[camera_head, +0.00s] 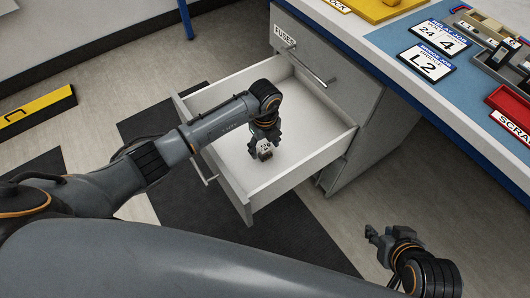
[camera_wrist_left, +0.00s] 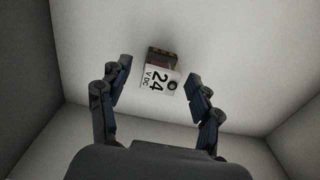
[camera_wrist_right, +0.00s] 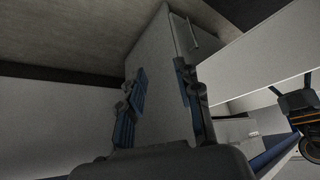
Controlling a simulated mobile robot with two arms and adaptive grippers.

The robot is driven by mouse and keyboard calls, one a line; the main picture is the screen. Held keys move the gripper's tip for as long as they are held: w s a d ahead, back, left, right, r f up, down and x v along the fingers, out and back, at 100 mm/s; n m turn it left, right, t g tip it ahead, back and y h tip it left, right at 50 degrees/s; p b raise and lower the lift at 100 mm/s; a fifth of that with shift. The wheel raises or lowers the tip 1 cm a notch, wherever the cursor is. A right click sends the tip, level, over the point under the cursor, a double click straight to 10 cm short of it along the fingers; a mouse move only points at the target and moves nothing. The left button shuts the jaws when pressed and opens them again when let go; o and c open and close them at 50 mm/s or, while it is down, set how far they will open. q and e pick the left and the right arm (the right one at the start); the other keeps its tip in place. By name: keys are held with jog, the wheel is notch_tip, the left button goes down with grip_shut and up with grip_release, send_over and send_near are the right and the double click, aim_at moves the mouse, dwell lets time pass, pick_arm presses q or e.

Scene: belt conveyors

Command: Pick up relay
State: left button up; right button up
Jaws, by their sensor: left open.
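The relay (camera_head: 265,150) is a small block with a white face and a brown end, inside the open white drawer (camera_head: 240,195). In the left wrist view the relay (camera_wrist_left: 160,76) shows "24 V DC" on its white face and lies between and just beyond the fingertips. My left gripper (camera_head: 264,148) is inside the drawer, pointing down, its two fingers (camera_wrist_left: 158,75) spread on either side of the relay with gaps. My right gripper (camera_head: 376,238) is outside the drawer at the lower right, its fingers (camera_wrist_right: 160,75) apart with nothing between them.
The drawer is pulled out of a grey cabinet (camera_head: 335,75) labelled "FUSES". The workbench above holds a "24 4" card (camera_head: 441,37), an "L2" card (camera_head: 427,61), a red scrap tray (camera_head: 508,106) and a yellow item (camera_head: 385,8). The drawer floor around the relay is clear.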

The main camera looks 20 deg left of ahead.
aim_at(265, 147)
pick_arm(q)
jog(key=shift+f, duration=1)
jog(key=c, duration=1.3)
pick_arm(e)
jog(key=w, duration=0.1)
jog(key=w+r+t, duration=0.1)
jog(key=w+a, duration=0.1)
jog(key=shift+r+t, duration=0.25)
jog(key=shift+t, duration=0.05)
pick_arm(q)
jog(key=shift+o, duration=0.2)
jog(key=shift+r, duration=0.1)
